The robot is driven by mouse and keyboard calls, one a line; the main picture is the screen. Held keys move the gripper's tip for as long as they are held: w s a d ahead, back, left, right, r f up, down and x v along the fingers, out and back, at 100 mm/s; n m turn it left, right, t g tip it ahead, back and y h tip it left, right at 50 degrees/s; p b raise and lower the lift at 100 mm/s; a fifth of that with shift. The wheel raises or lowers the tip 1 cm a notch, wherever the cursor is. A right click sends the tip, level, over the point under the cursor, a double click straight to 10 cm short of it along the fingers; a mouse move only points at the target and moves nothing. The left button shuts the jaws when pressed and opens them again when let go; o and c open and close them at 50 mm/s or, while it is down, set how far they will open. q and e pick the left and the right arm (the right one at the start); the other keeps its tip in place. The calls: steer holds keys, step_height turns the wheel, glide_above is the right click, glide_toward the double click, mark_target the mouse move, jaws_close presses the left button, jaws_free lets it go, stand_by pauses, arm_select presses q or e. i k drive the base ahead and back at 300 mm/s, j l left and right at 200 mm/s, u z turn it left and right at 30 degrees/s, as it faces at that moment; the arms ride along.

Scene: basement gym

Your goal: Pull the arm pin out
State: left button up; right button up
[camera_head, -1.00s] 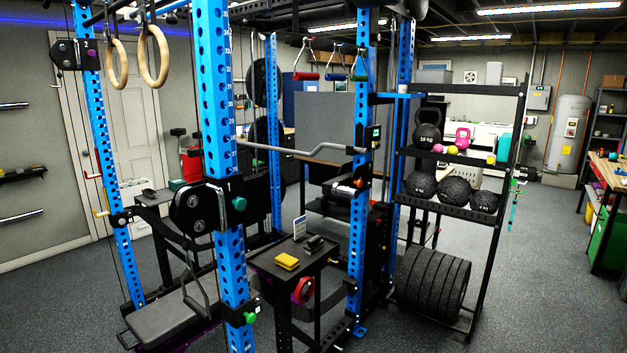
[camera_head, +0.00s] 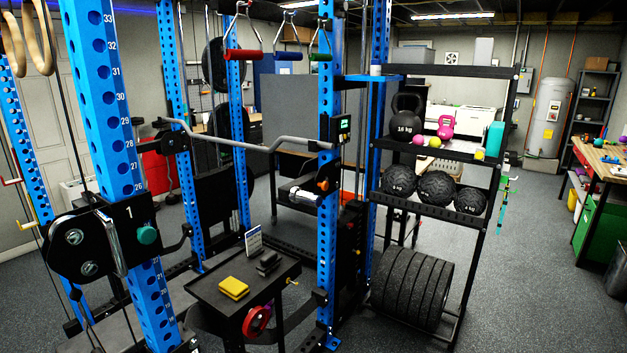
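Neither of my grippers is in view. A black pulley carriage (camera_head: 95,245) marked "1" sits on the near blue upright (camera_head: 108,110). A red-handled piece (camera_head: 10,182) and a yellow-handled piece (camera_head: 27,225) show on the far left upright. An orange knob (camera_head: 322,184) shows on the middle upright (camera_head: 330,235). I cannot tell which of these, if any, is the arm pin. A bent grey bar (camera_head: 245,143) spans the rack between its uprights.
A black side table (camera_head: 215,303) holds a yellow block (camera_head: 233,288) and a small sign (camera_head: 253,241). A shelf rack (camera_head: 483,235) with kettlebells, balls and plates stands right. A workbench (camera_head: 590,155) is at far right. Open floor (camera_head: 530,260) lies between them.

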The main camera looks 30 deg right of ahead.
mark_target(324, 185)
steer(key=i+l, duration=0.25)
steer(key=l, duration=0.15)
steer(key=i+l+u, duration=0.1)
steer(key=i+l, duration=0.35)
steer(key=l, duration=0.3)
steer(key=i+l, duration=0.25)
steer(key=l, duration=0.15)
steer(key=i+l+u, duration=0.1)
steer(key=l, duration=0.3)
steer(key=i, duration=0.1)
